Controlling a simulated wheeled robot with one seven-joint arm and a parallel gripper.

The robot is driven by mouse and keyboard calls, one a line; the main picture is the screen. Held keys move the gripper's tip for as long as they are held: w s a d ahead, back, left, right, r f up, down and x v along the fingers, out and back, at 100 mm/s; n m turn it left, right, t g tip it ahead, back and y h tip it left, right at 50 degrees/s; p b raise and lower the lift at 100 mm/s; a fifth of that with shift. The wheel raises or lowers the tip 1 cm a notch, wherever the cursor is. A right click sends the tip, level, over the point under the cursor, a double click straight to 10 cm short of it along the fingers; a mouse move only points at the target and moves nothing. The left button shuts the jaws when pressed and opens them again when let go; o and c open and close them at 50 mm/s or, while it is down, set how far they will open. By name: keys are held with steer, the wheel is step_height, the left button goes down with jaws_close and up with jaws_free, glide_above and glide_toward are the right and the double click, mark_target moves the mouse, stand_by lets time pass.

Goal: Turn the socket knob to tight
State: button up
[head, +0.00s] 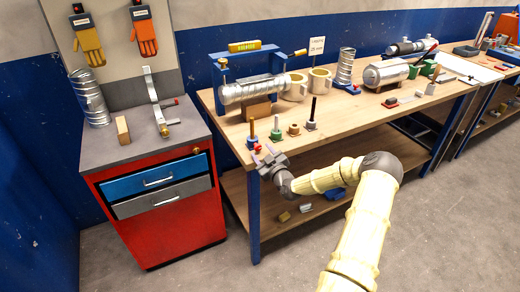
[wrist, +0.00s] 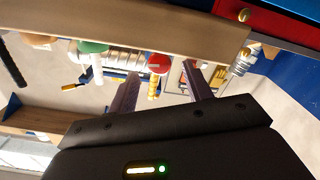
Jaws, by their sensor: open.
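No label marks the socket knob, so I cannot tell which part it is. Several small posts with round bases stand along the bench's near left edge. One has an orange-yellow handle (head: 252,126); in the wrist view its round base looks red (wrist: 158,62). A green base with a white post (head: 276,134) stands to its right and also shows in the wrist view (wrist: 92,47). A dark post (head: 312,110) stands farther right. My gripper (head: 264,153) is open and empty just off the bench's front left corner. In the wrist view, the red base shows between its fingertips (wrist: 161,68).
The wooden bench (head: 355,112) carries a clamped spiral duct (head: 250,92), beige rings (head: 320,82) and a metal cylinder (head: 386,73). A red cabinet (head: 170,220) with a brass knob (head: 196,149) stands left. The floor between cabinet and bench is clear.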

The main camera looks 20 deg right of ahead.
steer(key=shift+w, duration=1.1)
steer(key=shift+a, duration=0.1)
steer(key=c, duration=1)
steer(key=shift+f+m, duration=0.1)
steer(key=shift+m, duration=0.2)
